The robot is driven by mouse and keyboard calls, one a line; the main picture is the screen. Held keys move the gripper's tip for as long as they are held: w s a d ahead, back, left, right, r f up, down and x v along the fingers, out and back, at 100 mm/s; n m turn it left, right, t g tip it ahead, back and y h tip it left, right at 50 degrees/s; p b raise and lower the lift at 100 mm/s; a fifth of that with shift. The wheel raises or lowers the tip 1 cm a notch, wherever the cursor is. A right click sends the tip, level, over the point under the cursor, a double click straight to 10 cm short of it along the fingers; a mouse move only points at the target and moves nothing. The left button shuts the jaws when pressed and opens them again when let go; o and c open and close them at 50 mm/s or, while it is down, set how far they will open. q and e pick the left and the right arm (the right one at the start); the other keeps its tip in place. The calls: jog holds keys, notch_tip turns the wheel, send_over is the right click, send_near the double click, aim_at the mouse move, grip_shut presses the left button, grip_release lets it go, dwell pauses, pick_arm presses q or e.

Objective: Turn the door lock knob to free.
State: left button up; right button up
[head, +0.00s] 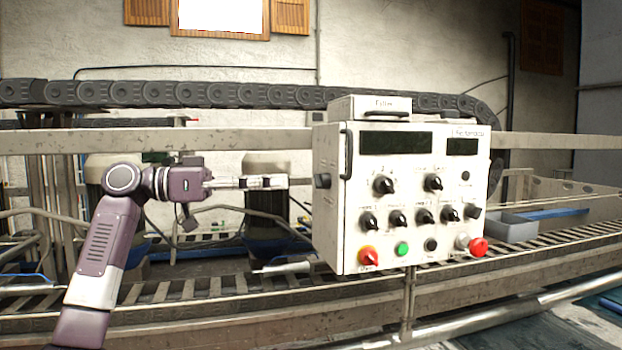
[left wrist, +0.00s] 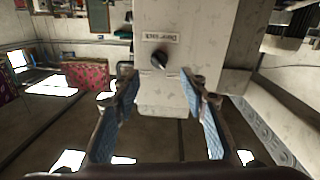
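The door lock knob (head: 322,181) is a dark round knob on the left side of the white control box. In the left wrist view the knob (left wrist: 160,60) is black with a pale pointer mark, below a small label that seems to read "Door lock". My left gripper (head: 287,181) points right toward that side, level with the knob and a short gap away from it. In the left wrist view my left gripper (left wrist: 163,80) has its blue-padded fingers spread apart, nothing between them, with the knob just beyond the tips. My right gripper is not in view.
The control box (head: 348,240) carries several other black knobs, a red-orange switch (head: 368,257), a green button (head: 402,249) and a red button (head: 478,247) on its front. A handle (head: 346,155) stands near its left front edge.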

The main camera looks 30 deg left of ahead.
aim_at(322, 181)
pick_arm(q)
jog(key=p+x, duration=0.3)
jog(key=x, duration=0.4)
jog(key=shift+w+d, duration=0.2)
jog(key=shift+d, duration=0.1)
jog(key=shift+f, duration=0.15)
grip_shut()
